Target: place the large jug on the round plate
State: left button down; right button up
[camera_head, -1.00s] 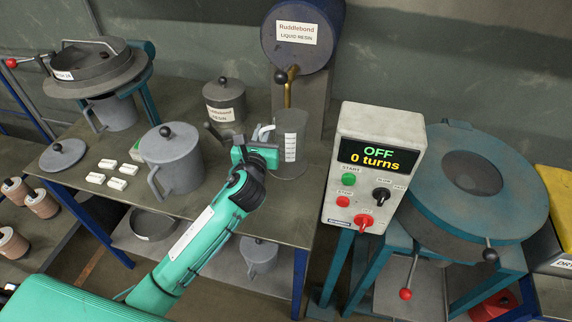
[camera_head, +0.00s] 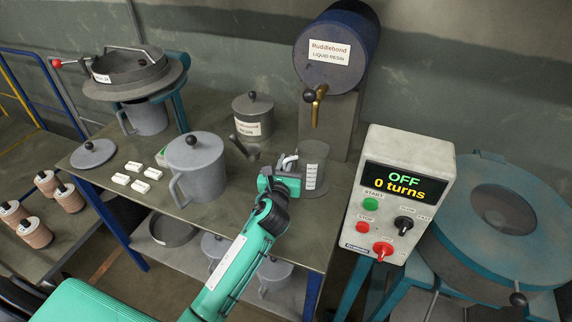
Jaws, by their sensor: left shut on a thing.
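The large jug (camera_head: 314,158) is a clear grey measuring jug with a white scale strip. It stands upright below the brass tap at the table's back right. My left gripper (camera_head: 288,163) is at the left side of the jug, shut on its pale handle. The round plate (camera_head: 322,193) is a flat dark disc under the tap, and the jug's base is over it. I cannot tell whether the base touches the plate or is just above it. The gripper partly hides the jug's lower left side. My right gripper is not in view.
A lidded grey pot (camera_head: 196,168), a resin tin (camera_head: 253,115) and white blocks (camera_head: 137,175) stand to the left. The control box (camera_head: 397,195) is close on the right.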

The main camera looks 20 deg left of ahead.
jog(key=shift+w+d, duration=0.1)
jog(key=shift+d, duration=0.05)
pick_arm(q)
jog(key=shift+f, duration=0.2)
jog(key=c, duration=1.5)
grip_release()
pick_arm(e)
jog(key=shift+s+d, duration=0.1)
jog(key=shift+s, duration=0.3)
